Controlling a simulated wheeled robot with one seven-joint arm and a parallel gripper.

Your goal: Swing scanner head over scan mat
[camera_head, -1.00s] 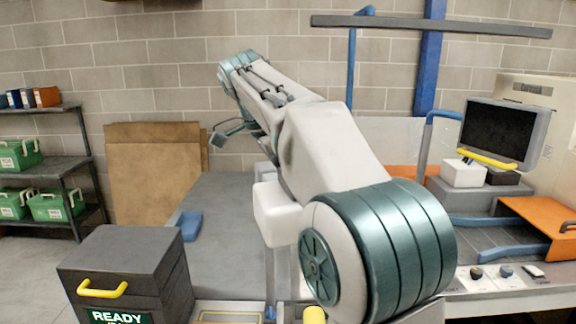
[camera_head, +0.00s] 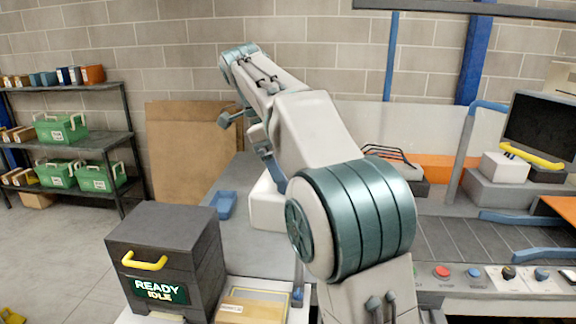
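No part is clearly labelled as the scanner head. At the right a dark-screened unit (camera_head: 541,126) stands with a yellow handle (camera_head: 530,155) in front of it, beside a white block (camera_head: 504,167) on a grey base; I cannot tell whether any of these is the scanner head. A flat plate with a yellow outline (camera_head: 292,291), possibly the scan mat, lies at the bottom centre with a cardboard parcel (camera_head: 248,309) on it. My arm rises across the middle.
A dark box with a READY/IDLE sign (camera_head: 160,290) stands left of the plate. A roller conveyor (camera_head: 465,245) with blue rails and a button panel (camera_head: 480,277) lies at the right. A shelf with green crates (camera_head: 62,129) is at the far left.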

